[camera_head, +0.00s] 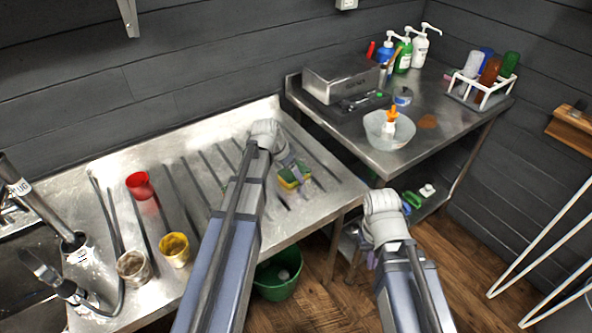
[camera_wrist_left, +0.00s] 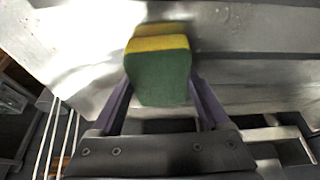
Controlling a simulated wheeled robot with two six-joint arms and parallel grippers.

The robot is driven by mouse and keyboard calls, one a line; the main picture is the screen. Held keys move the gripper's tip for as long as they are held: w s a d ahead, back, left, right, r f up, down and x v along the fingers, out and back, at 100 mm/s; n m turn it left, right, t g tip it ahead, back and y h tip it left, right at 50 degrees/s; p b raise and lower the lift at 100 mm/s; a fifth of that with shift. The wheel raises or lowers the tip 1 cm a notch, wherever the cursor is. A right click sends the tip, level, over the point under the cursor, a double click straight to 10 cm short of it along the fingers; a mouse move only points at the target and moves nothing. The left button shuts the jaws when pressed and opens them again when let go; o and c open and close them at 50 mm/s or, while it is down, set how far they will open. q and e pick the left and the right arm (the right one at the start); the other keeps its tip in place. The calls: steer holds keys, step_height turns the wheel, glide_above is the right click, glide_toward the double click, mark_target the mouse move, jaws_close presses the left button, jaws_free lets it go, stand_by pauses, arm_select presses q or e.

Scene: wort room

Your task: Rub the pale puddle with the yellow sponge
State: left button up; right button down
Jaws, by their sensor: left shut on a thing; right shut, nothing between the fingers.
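The yellow sponge (camera_head: 293,177), with a green side, is over the right part of the ribbed steel drainboard (camera_head: 325,200). My left gripper (camera_head: 291,170) is shut on it. In the left wrist view the sponge (camera_wrist_left: 158,75) sits between the two purple fingers, green side toward the camera, with bright steel beyond it. I cannot tell whether it touches the steel. I cannot make out a pale puddle for certain among the bright reflections on the drainboard. My right gripper (camera_head: 372,259) is shut and empty, low in front of the gap between the two steel tables, partly hidden by its wrist.
A red cup (camera_head: 140,185), a yellow cup (camera_head: 175,249) and a metal cup (camera_head: 133,267) stand left on the drainboard. The right table holds a bowl (camera_head: 389,142), pump bottles (camera_head: 404,55), a bottle rack (camera_head: 485,92) and a brown stain (camera_head: 427,121). A green bucket (camera_head: 277,280) is below.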

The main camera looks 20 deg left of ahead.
mark_target(301, 167)
arm_select(q)
steer(key=shift+s+a+f, duration=0.1)
steer(key=shift+s+a, duration=0.05)
steer(key=shift+s, duration=0.05)
steer(key=shift+s+a, duration=1.2)
steer(key=shift+s, duration=0.2)
steer(key=shift+w, duration=0.1)
steer(key=shift+w, duration=0.1)
steer(key=shift+w+d, duration=1)
steer(key=shift+w, duration=0.2)
steer(key=shift+w+d, duration=0.2)
steer(key=shift+d, duration=0.05)
steer(key=shift+w+d+r, duration=0.2)
steer(key=shift+w+d, duration=0.95)
steer(key=shift+w, duration=0.3)
steer(key=shift+f, duration=0.1)
